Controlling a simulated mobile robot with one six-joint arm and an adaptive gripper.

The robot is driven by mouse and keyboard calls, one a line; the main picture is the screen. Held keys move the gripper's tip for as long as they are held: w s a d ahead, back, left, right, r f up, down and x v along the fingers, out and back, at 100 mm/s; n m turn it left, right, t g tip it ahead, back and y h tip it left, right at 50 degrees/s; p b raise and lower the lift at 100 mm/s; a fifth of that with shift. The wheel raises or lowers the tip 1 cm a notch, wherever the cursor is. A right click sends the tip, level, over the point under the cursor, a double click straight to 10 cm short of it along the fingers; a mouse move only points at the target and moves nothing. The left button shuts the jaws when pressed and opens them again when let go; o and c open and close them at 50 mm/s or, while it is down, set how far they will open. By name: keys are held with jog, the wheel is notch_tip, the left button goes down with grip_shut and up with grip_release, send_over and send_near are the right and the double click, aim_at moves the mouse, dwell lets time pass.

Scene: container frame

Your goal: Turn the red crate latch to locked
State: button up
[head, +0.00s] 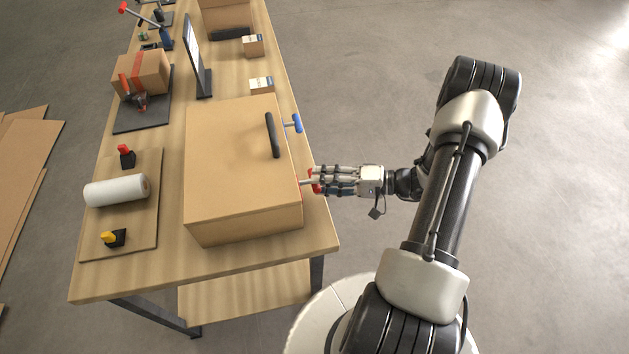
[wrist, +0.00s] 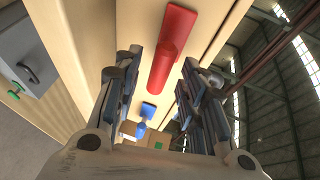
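The wooden crate (head: 235,150) stands on the bench with a black handle (head: 272,135) on its lid. The red latch (head: 316,186) is on the crate's right side, mostly hidden by my fingers in the head view. In the wrist view the red latch (wrist: 165,62) shows its wide base and long lever, fixed to the crate wall (wrist: 110,35). My gripper (head: 312,178) is at the latch. In the wrist view its fingers stand apart on either side of the lever, with gaps visible. A blue latch (head: 293,124) sits farther along the same side.
A board with a white roll (head: 116,190), a red knob (head: 126,155) and a yellow knob (head: 113,238) lies left of the crate. Small boxes (head: 261,85) and a dark upright panel (head: 196,60) stand behind it.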

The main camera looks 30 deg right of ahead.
aim_at(307, 182)
jog(key=shift+x, duration=1.35)
jog(key=shift+c, duration=0.3)
grip_shut()
